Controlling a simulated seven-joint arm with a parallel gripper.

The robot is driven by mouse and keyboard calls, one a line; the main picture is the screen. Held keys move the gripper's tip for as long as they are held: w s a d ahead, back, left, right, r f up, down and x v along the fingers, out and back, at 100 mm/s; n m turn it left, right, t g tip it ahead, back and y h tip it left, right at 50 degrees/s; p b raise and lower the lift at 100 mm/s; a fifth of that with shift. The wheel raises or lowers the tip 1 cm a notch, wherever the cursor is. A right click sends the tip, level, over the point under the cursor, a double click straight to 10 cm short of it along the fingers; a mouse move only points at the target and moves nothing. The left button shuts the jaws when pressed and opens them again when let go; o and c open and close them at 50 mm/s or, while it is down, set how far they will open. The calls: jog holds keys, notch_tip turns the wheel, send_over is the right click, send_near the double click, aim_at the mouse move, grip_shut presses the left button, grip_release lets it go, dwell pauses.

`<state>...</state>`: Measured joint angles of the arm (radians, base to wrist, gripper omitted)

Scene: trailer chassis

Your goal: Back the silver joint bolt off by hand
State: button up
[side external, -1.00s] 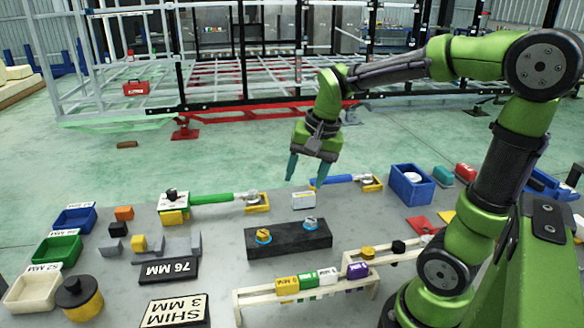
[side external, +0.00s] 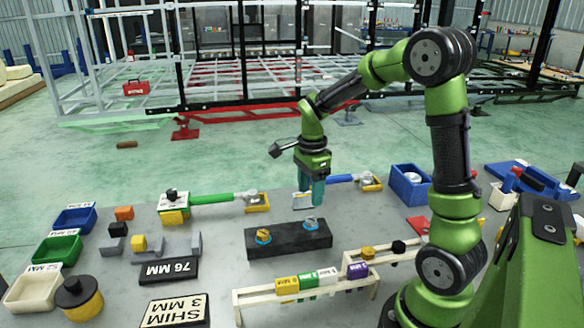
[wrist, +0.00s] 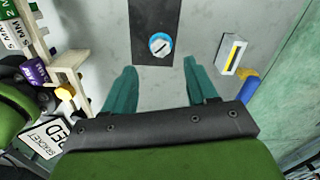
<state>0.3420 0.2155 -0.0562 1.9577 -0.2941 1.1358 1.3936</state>
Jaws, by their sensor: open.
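The right one, the silver joint bolt (side external: 310,224), has a silver head; the left bolt (side external: 263,236) has a more golden head. In the wrist view one silver-headed bolt (wrist: 159,43) with a blue collar and a dark slot shows on the block (wrist: 157,20), ahead of the fingers. My gripper (side external: 312,192) points down, above and behind the right end of the block. In the wrist view its teal fingers (wrist: 160,82) are apart, with nothing between them.
A small white block (side external: 303,201) lies by the fingers. A blue-handled tool (side external: 340,179) and a green-handled tool (side external: 213,198) lie behind. A cream rack (side external: 305,290) with coloured labelled blocks stands in front. A blue bin (side external: 408,184) is at right.

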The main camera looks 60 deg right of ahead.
aim_at(309, 220)
notch_tip(309, 220, down, 8)
jog(key=shift+f, duration=0.1)
dwell(0.4)
jog(key=c, duration=1.1)
jog(key=shift+o, duration=0.2)
